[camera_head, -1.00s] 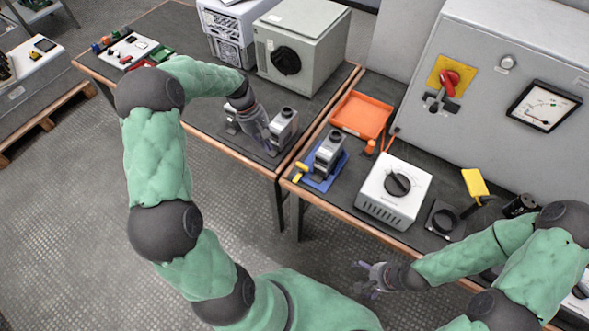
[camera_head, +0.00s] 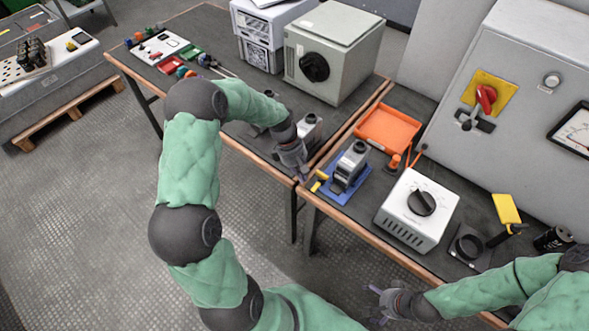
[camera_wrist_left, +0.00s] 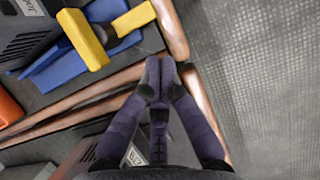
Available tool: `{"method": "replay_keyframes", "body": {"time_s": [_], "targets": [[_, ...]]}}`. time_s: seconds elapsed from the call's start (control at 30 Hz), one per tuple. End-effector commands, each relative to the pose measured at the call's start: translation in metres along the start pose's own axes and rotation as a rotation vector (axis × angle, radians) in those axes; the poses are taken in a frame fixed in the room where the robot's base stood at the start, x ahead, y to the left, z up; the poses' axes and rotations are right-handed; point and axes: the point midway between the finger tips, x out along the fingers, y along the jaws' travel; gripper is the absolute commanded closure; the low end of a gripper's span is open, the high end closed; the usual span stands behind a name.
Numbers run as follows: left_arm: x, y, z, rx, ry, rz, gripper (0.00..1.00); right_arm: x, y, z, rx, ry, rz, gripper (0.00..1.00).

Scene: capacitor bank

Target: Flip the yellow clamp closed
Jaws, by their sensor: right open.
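The yellow clamp (camera_head: 320,182) is a small lever at the front-left end of a blue base (camera_head: 354,191), which carries a grey device (camera_head: 350,167). In the left wrist view, the yellow clamp (camera_wrist_left: 84,40) shows large at upper left, with a yellow bar extending right over the blue base (camera_wrist_left: 58,70). My left gripper (camera_head: 303,176) is just left of the clamp, apart from it. In the wrist view, its fingertips (camera_wrist_left: 158,78) are together with nothing between them. My right gripper (camera_head: 376,305) is open and empty beyond the table's front edge.
An orange tray (camera_head: 388,131) lies behind the device. A white box with a black dial (camera_head: 418,210) stands to its right. A similar grey device (camera_head: 305,130) stands behind my left gripper on the left table. A wooden table edge (camera_wrist_left: 80,100) runs near my left fingers.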

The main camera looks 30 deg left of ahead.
Motion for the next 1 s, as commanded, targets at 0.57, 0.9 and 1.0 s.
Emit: {"method": "replay_keyframes", "body": {"time_s": [0.57,0.9,1.0], "targets": [[0.006,-0.001,0.018,-0.001,-0.001,-0.001,1.0,0.006,0.002,0.0,0.0,0.0,0.0,0.0],[0.006,-0.002,0.021,-0.046,-0.001,0.016,1.0,-0.002,-0.001,0.0,0.0,0.0,0.0,0.0],[0.007,-0.002,0.021,-0.057,-0.001,0.02,1.0,-0.003,-0.001,0.0,0.0,0.0,0.0,0.0]]}}
